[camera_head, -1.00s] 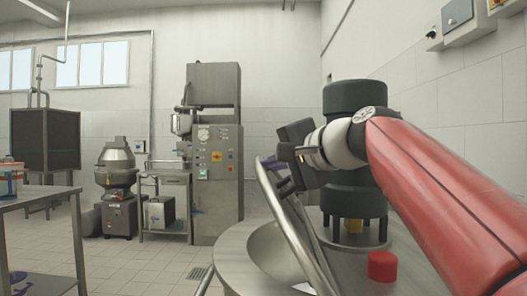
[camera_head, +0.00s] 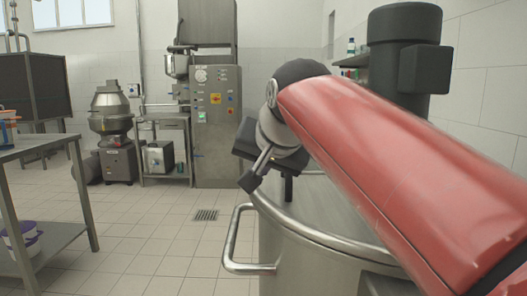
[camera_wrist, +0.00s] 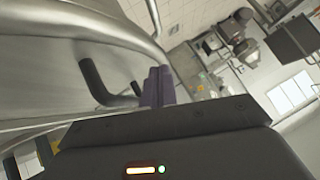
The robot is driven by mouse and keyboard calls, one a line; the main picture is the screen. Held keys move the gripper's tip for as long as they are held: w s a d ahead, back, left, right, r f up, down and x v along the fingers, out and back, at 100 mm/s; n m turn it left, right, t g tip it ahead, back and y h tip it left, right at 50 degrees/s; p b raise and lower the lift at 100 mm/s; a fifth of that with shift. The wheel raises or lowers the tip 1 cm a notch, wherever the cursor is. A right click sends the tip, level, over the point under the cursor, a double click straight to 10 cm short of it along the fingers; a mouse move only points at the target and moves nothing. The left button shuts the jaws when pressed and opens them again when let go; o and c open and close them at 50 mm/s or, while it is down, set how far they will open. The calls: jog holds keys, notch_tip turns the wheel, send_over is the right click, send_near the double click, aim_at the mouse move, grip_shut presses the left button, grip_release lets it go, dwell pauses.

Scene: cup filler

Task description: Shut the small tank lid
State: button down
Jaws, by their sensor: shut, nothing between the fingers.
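The steel tank (camera_head: 325,268) stands at the lower middle of the head view. The small tank lid (camera_head: 318,198) seems to lie low over its top, largely behind my arm; I cannot tell whether it sits flush. My gripper (camera_head: 250,181) is over the tank's far left rim, shut and empty. In the wrist view my purple fingertips (camera_wrist: 157,86) are together beside a black bent handle (camera_wrist: 97,84). Curved steel (camera_wrist: 70,50) fills the upper left there. Whether the fingers touch the handle or steel is unclear.
A bar handle (camera_head: 238,240) sticks out from the tank's left side. A dark motor housing (camera_head: 403,60) stands behind my arm at right. A steel table (camera_head: 40,146) is at left. The tiled floor (camera_head: 150,235) between is clear.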

aim_at(258, 194)
jog(key=shift+a+f+b, duration=0.2)
jog(key=shift+f+b, duration=0.2)
jog(key=shift+f, duration=0.95)
jog(key=shift+f, duration=0.2)
